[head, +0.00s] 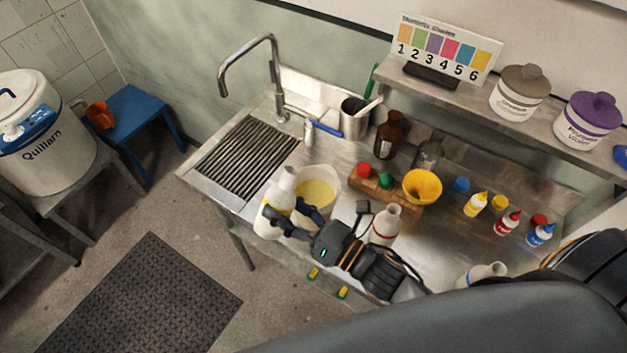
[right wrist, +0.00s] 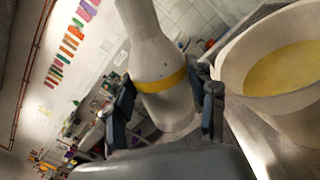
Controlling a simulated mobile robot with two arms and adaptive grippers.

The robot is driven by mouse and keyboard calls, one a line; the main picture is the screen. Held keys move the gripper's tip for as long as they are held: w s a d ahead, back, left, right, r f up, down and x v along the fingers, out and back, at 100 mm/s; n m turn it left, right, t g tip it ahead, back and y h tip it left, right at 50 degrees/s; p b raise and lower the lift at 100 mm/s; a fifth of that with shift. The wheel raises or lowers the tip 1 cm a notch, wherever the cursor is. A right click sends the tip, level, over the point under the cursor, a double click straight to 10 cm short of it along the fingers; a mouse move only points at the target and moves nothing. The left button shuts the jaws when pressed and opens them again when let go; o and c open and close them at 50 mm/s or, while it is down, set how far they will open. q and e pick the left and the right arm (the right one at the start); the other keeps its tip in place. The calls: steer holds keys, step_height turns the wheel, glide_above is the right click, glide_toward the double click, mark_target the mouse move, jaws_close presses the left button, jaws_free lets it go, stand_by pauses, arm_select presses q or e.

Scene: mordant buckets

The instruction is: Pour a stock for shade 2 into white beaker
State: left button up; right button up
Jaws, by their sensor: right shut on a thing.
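My right gripper (head: 290,218) is shut on a white bottle with a yellow band (head: 272,216). The bottle looks close to upright, just left of the white beaker (head: 334,182). In the right wrist view the bottle (right wrist: 160,60) stands between the fingers (right wrist: 168,108), and the beaker (right wrist: 236,70) is to its right. Yellow liquid (head: 314,193) shows inside the beaker. A white bottle with a red band (head: 385,226) stands behind my right gripper. The shade card (head: 444,47) shows green at number 2. My left gripper is not in view.
A wooden block (head: 402,200) with red and green caps stands right of the beaker, by a yellow funnel (head: 422,186). Brown (head: 389,135) and clear bottles stand behind. Small dye bottles (head: 508,222) and another white bottle (head: 482,274) are at right. A ribbed drainboard (head: 248,158) lies left.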

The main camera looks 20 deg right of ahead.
steer(key=shift+s+a+f+n, duration=0.1)
steer(key=shift+a+f+n, duration=0.05)
steer(key=shift+f+n, duration=0.4)
step_height(320, 180, down, 9)
steer(key=n+b, duration=0.4)
steer(key=b, duration=0.4)
steer(key=shift+n+g, duration=0.5)
steer(key=shift+n, duration=0.35)
steer(key=r+p, duration=0.4)
steer(key=a+r+p, duration=0.1)
steer(key=r, duration=0.1)
steer(key=shift+s+r+p, duration=0.25)
steer(key=shift+s+p, duration=0.05)
steer(key=shift+p, duration=0.1)
steer(key=shift+f, duration=0.1)
steer(key=shift+f, duration=0.1)
